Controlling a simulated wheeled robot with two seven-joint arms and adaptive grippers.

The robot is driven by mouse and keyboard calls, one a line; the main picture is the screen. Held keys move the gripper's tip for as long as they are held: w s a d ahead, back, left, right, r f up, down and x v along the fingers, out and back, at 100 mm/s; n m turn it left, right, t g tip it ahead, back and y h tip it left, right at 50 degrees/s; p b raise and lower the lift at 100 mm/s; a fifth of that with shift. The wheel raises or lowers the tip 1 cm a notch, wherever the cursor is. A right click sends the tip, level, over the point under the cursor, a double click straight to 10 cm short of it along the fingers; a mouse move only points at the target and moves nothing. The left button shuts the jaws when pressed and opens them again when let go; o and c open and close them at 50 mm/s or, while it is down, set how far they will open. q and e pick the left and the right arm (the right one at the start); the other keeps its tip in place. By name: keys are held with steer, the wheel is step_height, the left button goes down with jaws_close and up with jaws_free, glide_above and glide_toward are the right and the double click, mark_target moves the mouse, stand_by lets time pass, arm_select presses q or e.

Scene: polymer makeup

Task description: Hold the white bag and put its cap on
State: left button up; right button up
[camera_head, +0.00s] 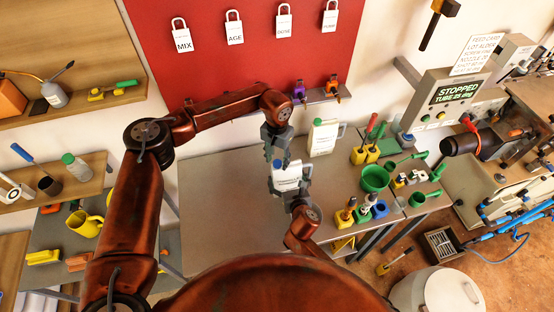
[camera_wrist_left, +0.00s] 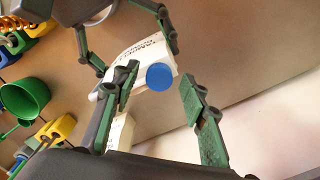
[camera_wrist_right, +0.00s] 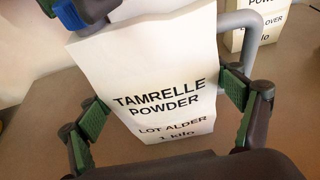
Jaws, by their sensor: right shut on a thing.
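The white bag (camera_head: 288,177), printed "TAMRELLE POWDER", has a grey side handle and stands out clearly in the right wrist view (camera_wrist_right: 160,80). My right gripper (camera_head: 291,190) is shut on it; its fingers (camera_wrist_right: 168,108) press both sides. The blue cap (camera_wrist_left: 159,77) is at the bag's top end; whether it is seated or loose cannot be told. It also shows in the right wrist view (camera_wrist_right: 90,22). My left gripper (camera_head: 276,150) is above the bag. In the left wrist view its fingers (camera_wrist_left: 160,88) are apart on either side of the cap, with gaps.
A similar white container (camera_head: 322,138) with a green cap stands close by on the right of the bag. Coloured holders (camera_head: 365,152) and a green funnel (camera_head: 375,178) are further right. The grey table (camera_head: 222,200) is clear on the left.

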arm_select(q)
steer(key=shift+r, duration=2.25)
steer(key=shift+d, duration=0.1)
steer(key=shift+c, duration=0.4)
